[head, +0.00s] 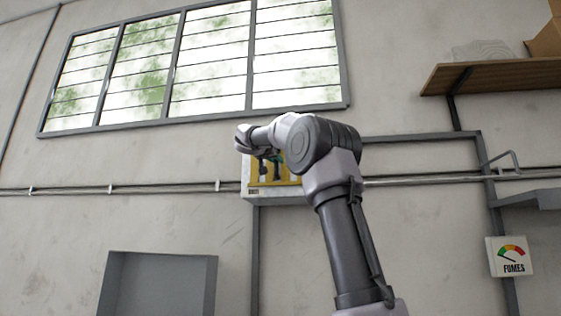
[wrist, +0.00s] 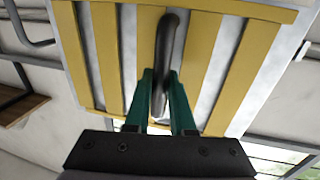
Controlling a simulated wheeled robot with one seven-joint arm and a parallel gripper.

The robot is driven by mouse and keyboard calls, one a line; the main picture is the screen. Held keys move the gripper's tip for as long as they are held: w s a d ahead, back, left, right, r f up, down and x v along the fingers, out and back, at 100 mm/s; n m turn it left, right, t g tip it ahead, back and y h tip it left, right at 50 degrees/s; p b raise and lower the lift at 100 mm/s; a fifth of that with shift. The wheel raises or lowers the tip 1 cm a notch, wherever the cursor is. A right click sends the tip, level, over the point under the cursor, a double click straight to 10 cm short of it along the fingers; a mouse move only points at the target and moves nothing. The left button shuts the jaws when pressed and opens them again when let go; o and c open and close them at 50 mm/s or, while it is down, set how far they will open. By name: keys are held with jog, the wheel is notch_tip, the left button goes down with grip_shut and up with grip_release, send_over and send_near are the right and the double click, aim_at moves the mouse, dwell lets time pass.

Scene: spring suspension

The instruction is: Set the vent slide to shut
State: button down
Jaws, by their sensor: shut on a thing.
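The vent slide (head: 263,172) is a panel of yellow upright slats on a pale wall box, below the window and partly hidden behind my arm in the head view. The wrist view shows the yellow slats (wrist: 105,50) close up, with white strips between them. A dark bar handle (wrist: 173,38) runs along the middle of the panel. My gripper (wrist: 162,78) has its green fingers shut on the handle, one on each side. In the head view my gripper (head: 272,157) is small and mostly hidden at the box front.
A barred window (head: 200,65) is above. A pipe (head: 120,189) runs along the wall at box height. A fumes gauge (head: 510,256) hangs at the lower right. A wooden shelf (head: 495,74) is at the upper right, and a grey recessed box (head: 160,285) is at the lower left.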

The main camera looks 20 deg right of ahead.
jog(key=shift+a, duration=0.2)
jog(key=c, duration=0.8)
grip_release()
jog(key=shift+w, duration=0.1)
jog(key=shift+o, duration=0.2)
jog(key=v, duration=1.1)
jog(key=shift+d, duration=0.1)
jog(key=s+f+n+g+y, duration=0.1)
jog(key=s+f+y, duration=0.2)
jog(key=s+f, duration=0.35)
jog(key=s+f+n+g+y, duration=0.2)
jog(key=s+f, duration=0.1)
jog(key=f, duration=0.6)
jog(key=s+f+n+g+y, duration=0.1)
jog(key=s+f+y, duration=0.2)
jog(key=s+f, duration=0.35)
jog(key=s+a+f+y, duration=0.3)
jog(key=s+f, duration=0.4)
jog(key=f, duration=0.3)
jog(key=s+a+f+g+y, duration=0.1)
jog(key=s+a+f+y, duration=0.3)
jog(key=s+f, duration=0.3)
notch_tip(320, 180, down, 4)
jog(key=shift+s+a+r+n, duration=0.1)
jog(key=shift+s+a+n, duration=0.25)
jog(key=shift+a+n, duration=0.1)
